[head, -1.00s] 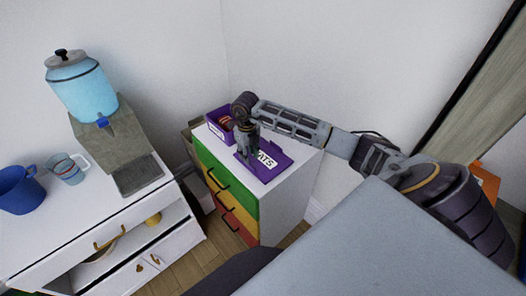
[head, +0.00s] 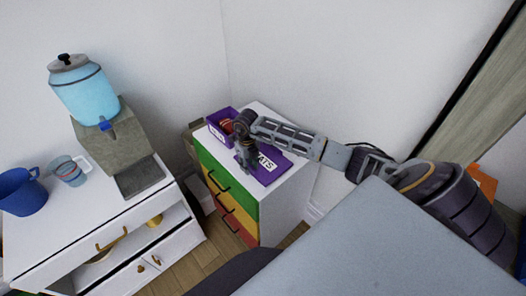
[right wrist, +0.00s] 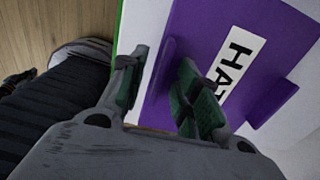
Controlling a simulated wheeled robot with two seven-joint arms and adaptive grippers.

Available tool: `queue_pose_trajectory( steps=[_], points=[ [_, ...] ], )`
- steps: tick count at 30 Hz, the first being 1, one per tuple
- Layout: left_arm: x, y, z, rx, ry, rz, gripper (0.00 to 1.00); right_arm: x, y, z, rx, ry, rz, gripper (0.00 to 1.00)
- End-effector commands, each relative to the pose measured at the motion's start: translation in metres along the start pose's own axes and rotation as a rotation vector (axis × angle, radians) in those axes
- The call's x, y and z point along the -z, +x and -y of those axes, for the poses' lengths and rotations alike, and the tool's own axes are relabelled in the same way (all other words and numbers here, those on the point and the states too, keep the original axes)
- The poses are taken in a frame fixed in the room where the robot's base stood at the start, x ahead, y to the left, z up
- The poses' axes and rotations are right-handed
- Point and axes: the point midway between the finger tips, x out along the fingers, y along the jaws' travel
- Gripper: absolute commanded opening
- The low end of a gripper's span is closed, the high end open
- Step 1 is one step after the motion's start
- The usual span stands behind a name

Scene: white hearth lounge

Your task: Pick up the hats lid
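The purple hats lid (head: 269,171), with a white label, lies on top of the white drawer cabinet. Part of its label is hidden by my right arm in the head view. My right gripper (head: 245,168) points down at the lid's left part. In the right wrist view, the right gripper (right wrist: 161,98) is open, with its two fingers apart. A raised purple edge of the lid (right wrist: 220,60) shows between the fingers; one finger is over the white top and the other over the lid. I cannot tell whether they touch it. My left gripper is not in view.
An open purple box (head: 216,131) with reddish contents stands behind the lid on the cabinet (head: 285,208). Left, a white sideboard (head: 95,215) bears a blue water dispenser (head: 88,98), a blue pot (head: 22,194) and a clear mug (head: 68,172). Walls close off the back.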

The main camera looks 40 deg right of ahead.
Motion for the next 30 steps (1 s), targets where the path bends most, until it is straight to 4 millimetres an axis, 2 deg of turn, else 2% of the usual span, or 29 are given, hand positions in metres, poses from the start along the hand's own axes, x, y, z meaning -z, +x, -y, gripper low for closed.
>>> queue_pose_trajectory(
  steps=[1, 9, 23, 30],
  points=[
    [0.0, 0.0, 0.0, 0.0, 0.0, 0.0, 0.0, 0.0, 0.0, 0.0, 0.0, 0.0, 0.0, 0.32],
    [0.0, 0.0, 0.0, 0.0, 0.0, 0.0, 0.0, 0.0, 0.0, 0.0, 0.0, 0.0, 0.0, 0.0],
    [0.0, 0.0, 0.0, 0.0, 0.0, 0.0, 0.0, 0.0, -0.001, 0.0, 0.001, 0.0, 0.001, 0.0],
    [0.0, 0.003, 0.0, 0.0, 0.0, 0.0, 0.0, -0.001, -0.014, 0.001, 0.001, 0.0, 0.003, 0.0]
  ],
)
